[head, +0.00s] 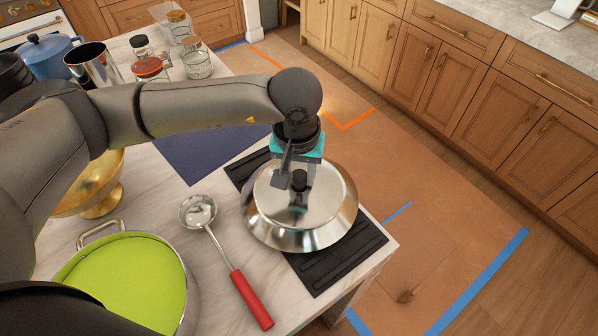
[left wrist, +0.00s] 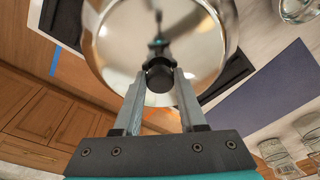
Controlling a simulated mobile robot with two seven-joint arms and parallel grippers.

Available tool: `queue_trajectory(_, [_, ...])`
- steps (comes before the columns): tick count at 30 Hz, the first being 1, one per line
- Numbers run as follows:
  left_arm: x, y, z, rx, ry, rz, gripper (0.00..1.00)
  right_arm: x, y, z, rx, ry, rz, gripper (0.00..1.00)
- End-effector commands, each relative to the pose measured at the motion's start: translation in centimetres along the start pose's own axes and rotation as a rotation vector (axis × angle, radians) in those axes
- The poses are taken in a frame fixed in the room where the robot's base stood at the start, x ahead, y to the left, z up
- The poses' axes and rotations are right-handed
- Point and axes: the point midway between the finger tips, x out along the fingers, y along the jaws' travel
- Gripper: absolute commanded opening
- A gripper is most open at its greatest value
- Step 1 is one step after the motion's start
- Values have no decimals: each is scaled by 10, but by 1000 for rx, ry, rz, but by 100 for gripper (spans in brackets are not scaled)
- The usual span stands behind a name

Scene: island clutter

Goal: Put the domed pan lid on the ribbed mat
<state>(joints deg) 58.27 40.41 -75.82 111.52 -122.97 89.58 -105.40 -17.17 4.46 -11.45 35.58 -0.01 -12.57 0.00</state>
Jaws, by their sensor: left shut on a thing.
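The domed pan lid (head: 325,225) is shiny steel with a dark knob. My left gripper (head: 298,185) comes down from above and is shut on the knob. In the left wrist view the two fingers (left wrist: 160,85) stand on either side of the black knob, with the lid (left wrist: 205,45) beyond them. The ribbed mat (head: 345,262) is black and lies along the counter's right edge. The lid is over its middle and hides that part, with both mat ends showing. I cannot tell whether the lid's rim touches the mat. My right gripper is not in view.
A ladle (head: 240,282) with a red handle lies just left of the lid. A pot with a green inside (head: 130,280) and a gold bowl (head: 105,190) stand further left. A dark blue mat (head: 205,160) lies behind. Jars (head: 197,62) and a blue pot (head: 45,58) stand at the back.

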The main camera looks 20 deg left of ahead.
Motion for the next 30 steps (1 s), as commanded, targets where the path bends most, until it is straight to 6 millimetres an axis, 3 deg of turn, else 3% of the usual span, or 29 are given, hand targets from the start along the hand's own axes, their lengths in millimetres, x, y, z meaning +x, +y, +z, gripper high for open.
queue_trajectory(2, [3, 0, 0, 0, 2, 0, 0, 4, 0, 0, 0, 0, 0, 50])
queue_trajectory(3, [2, 0, 0, 0, -1, -1, 45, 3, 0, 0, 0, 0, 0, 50])
queue_trajectory(10, [2, 0, 0, 0, -1, -1, 70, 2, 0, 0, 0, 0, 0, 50])
queue_trajectory(22, [-5, 0, 0, -1, -1, -1, 70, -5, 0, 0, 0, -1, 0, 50])
queue_trajectory(30, [-61, 0, -2, 1, 5, 1, 70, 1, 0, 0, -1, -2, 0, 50])
